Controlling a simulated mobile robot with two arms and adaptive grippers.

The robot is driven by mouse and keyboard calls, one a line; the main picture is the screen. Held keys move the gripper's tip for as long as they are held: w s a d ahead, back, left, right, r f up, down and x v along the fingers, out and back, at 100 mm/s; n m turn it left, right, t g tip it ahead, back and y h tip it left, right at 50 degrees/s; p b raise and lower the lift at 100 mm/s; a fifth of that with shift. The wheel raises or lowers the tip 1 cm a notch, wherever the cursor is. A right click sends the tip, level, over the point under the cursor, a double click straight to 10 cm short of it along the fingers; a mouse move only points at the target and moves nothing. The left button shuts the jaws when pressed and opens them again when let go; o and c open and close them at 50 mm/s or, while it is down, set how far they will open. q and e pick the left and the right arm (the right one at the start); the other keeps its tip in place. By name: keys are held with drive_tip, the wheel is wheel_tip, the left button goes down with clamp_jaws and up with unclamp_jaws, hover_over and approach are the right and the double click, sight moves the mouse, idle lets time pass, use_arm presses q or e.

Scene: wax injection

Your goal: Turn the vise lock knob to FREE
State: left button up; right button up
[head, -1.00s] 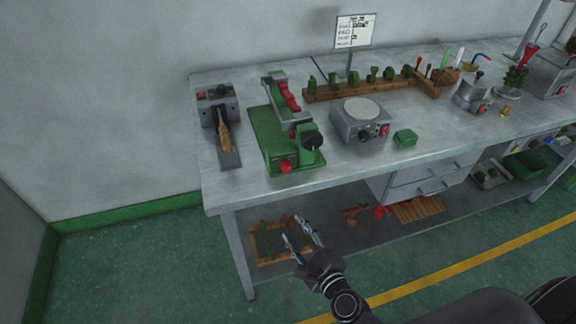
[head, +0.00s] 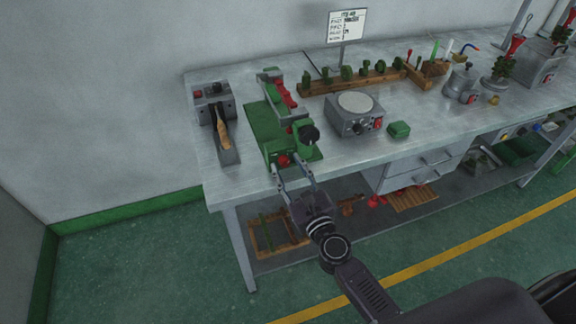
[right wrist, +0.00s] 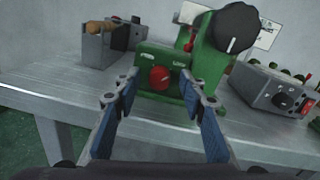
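The green vise (head: 270,127) stands near the left end of the grey workbench. Its red lock knob (head: 284,160) is low on the front face, and it also shows in the right wrist view (right wrist: 160,78) with small, unreadable labels beside it. A larger black knob (right wrist: 236,27) sits higher on the vise's right. My right gripper (head: 292,178) is open and empty at the bench's front edge, just in front of the red knob. In the right wrist view its two blue-padded fingers (right wrist: 163,105) spread to either side below the knob, apart from it. My left gripper is not in view.
A grey device with a wooden-handled tool (head: 222,138) stands left of the vise. A grey hot-plate-like unit (head: 355,115) with a red switch stands to the right, beside a small green block (head: 399,130). The bench's front edge (right wrist: 60,95) lies under the fingers.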

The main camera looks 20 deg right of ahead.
drive_tip(key=shift+w, duration=0.1)
clamp_jaws()
idle(0.3)
drive_tip(key=shift+n, duration=0.3)
drive_tip(key=n+p, duration=0.2)
drive_tip(key=n, duration=0.1)
drive_tip(key=shift+a+r, duration=0.1)
drive_tip(key=shift+r, duration=0.05)
drive_tip(key=n+p, duration=0.2)
drive_tip(key=n, duration=0.2)
drive_tip(key=shift+n, duration=0.4)
drive_tip(key=n+p, duration=0.1)
drive_tip(key=n, duration=0.1)
drive_tip(key=n+p, duration=0.1)
drive_tip(key=n, duration=0.1)
drive_tip(key=shift+a+g+h, duration=0.1)
drive_tip(key=shift+g+h, duration=0.2)
drive_tip(key=shift+f+n+p, duration=0.15)
drive_tip(key=shift+n+p, duration=0.3)
drive_tip(key=shift+n, duration=0.75)
drive_tip(key=shift+f+n+p, duration=0.1)
drive_tip(key=shift+n+p, duration=0.35)
drive_tip(key=shift+n, duration=0.75)
